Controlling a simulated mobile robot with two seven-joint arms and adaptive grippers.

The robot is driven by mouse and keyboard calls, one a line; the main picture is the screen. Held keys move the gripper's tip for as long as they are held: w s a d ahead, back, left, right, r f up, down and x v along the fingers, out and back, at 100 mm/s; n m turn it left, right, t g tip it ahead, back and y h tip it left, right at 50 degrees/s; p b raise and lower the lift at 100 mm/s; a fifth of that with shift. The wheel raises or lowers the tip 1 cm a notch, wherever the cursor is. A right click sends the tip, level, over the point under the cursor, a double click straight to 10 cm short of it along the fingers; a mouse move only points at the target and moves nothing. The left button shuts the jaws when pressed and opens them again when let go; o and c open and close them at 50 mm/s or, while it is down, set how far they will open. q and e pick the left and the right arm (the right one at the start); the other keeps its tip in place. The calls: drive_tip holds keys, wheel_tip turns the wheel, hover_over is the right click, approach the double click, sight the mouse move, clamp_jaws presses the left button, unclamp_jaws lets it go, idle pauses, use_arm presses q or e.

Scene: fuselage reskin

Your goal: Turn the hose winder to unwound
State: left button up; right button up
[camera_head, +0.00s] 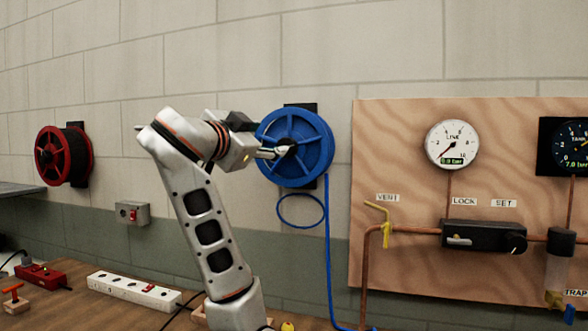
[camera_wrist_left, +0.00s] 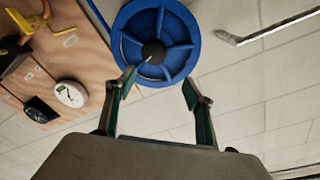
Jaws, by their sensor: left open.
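The hose winder (camera_head: 312,140) is a blue spoked reel on the wall, left of the wooden panel. A blue hose (camera_head: 327,240) hangs from it, with one loop beside it, and runs down to the bench. My left gripper (camera_head: 284,151) is in front of the reel's hub, and it hides part of the left rim. In the left wrist view the reel (camera_wrist_left: 180,25) shows with its dark hub (camera_wrist_left: 153,52). The fingers (camera_wrist_left: 158,92) are open and apart; one tip overlaps the reel's lower edge. I cannot tell whether it touches. My right gripper is not in view.
The wooden panel (camera_head: 400,275) carries gauges (camera_head: 452,145), copper pipes and a yellow vent lever (camera_head: 385,228). Power strips (camera_head: 135,290) lie on the bench.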

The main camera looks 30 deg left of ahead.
use_arm(q)
drive_tip(key=w+a+f, duration=0.1)
drive_tip(key=w+f, duration=0.1)
drive_tip(key=w, duration=0.7)
drive_tip(key=shift+a+f+b, duration=0.15)
drive_tip(key=shift+b, duration=0.3)
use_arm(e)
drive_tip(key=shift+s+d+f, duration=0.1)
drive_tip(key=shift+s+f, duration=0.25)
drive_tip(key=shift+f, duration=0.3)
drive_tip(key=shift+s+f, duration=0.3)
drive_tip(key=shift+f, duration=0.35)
use_arm(q)
drive_tip(key=c, duration=1.1)
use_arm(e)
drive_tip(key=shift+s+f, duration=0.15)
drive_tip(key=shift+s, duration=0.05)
